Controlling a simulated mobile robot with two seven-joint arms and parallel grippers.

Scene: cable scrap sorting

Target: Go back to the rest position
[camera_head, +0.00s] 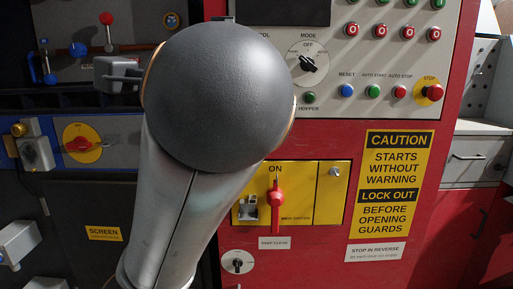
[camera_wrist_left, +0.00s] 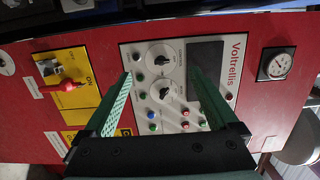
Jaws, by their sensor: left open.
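My left gripper (camera_wrist_left: 161,76) shows in the left wrist view with its two green-faced fingers spread apart. Nothing is between them. They point at a grey control panel (camera_wrist_left: 148,72) with knobs and buttons on a red cabinet. The distance to the panel is hard to tell. In the head view, one of my arms, with a large grey rounded joint, fills the centre left and hides part of the machine. The gripper jaws cannot be made out there. My right gripper is in neither view.
The red cabinet (camera_head: 300,260) carries the mode knob (camera_head: 308,63), push buttons, a red stop button (camera_head: 434,93), a red-handled switch (camera_head: 276,198) on a yellow plate and a caution sign (camera_head: 395,180). A gauge (camera_wrist_left: 276,65) shows in the wrist view. Grey drawers (camera_head: 477,155) stand at right.

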